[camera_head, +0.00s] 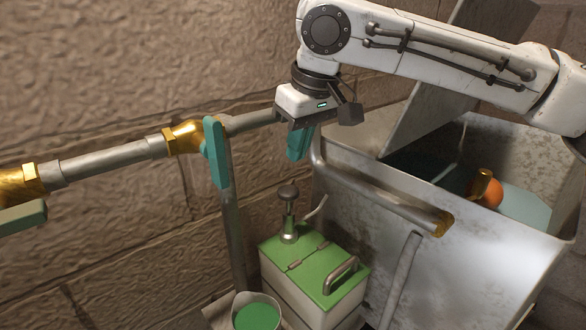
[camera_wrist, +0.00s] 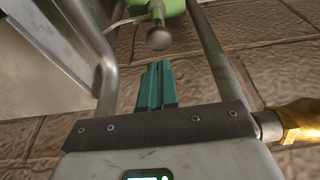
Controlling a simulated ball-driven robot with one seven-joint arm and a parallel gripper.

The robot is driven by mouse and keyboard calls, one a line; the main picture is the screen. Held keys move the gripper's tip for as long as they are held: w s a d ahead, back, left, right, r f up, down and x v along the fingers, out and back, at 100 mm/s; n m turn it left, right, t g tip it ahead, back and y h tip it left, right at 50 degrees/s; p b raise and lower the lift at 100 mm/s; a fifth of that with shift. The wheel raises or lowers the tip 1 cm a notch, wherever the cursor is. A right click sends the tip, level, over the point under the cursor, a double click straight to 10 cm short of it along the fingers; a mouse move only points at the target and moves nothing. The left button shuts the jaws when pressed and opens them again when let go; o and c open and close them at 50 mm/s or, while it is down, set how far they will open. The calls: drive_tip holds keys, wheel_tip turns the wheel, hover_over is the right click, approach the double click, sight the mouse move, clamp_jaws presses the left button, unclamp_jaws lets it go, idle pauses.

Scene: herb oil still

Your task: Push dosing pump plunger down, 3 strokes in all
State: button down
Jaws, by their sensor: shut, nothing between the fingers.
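The dosing pump is a box with a green lid (camera_head: 325,275) and a pale body, standing low against the stone wall. Its plunger (camera_head: 288,195) has a dark round knob on a metal rod and stands raised above the lid. My gripper (camera_head: 298,155) is shut and empty, with teal fingers pointing down, above the knob and apart from it. In the wrist view the shut fingers (camera_wrist: 157,68) point toward the plunger knob (camera_wrist: 158,39), with a gap between them in the picture. The green lid (camera_wrist: 165,6) shows partly at the top edge there.
A metal pipe with brass fittings (camera_head: 185,136) and a teal lever (camera_head: 214,152) runs along the wall at left. An open metal tank (camera_head: 470,255) with a bent pipe (camera_head: 375,195) stands at right, close to the pump. A cup of green stuff (camera_head: 256,314) sits in front.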

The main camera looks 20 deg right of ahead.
drive_tip(key=v, duration=0.3)
drive_tip(key=shift+r, duration=0.2)
idle(1.5)
